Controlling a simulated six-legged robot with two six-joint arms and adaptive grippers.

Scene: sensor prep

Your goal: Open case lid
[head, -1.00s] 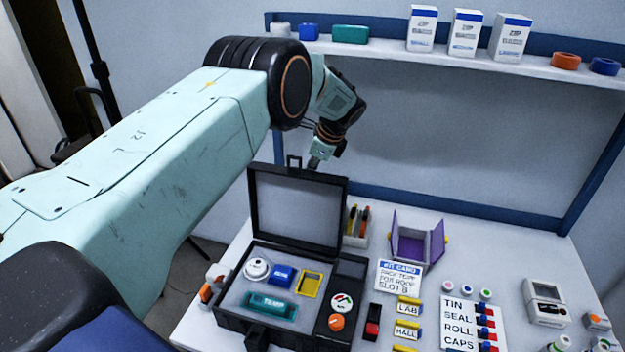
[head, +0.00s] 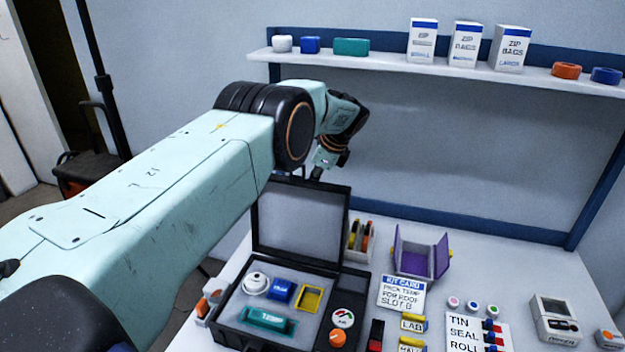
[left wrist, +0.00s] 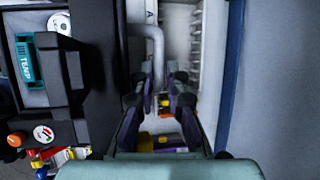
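The black case (head: 225,315) stands on the bench with its lid (head: 297,222) raised roughly upright and its contents exposed. In the left wrist view the case (left wrist: 93,85) is at the left. My left gripper (head: 318,172) is just above and behind the lid's top edge, partly hidden by my arm. In the left wrist view my left gripper (left wrist: 163,88) has its fingers apart, with a grey bent bar, perhaps the lid's handle, reaching toward the gap. I cannot tell if they touch. My right gripper is not in view.
In the case lie a teal TEMP module (head: 268,320), a blue block (head: 280,291) and a yellow frame (head: 311,299). A pen holder (head: 359,240) and purple open box (head: 422,255) stand right of the lid. A shelf (head: 390,63) runs above.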

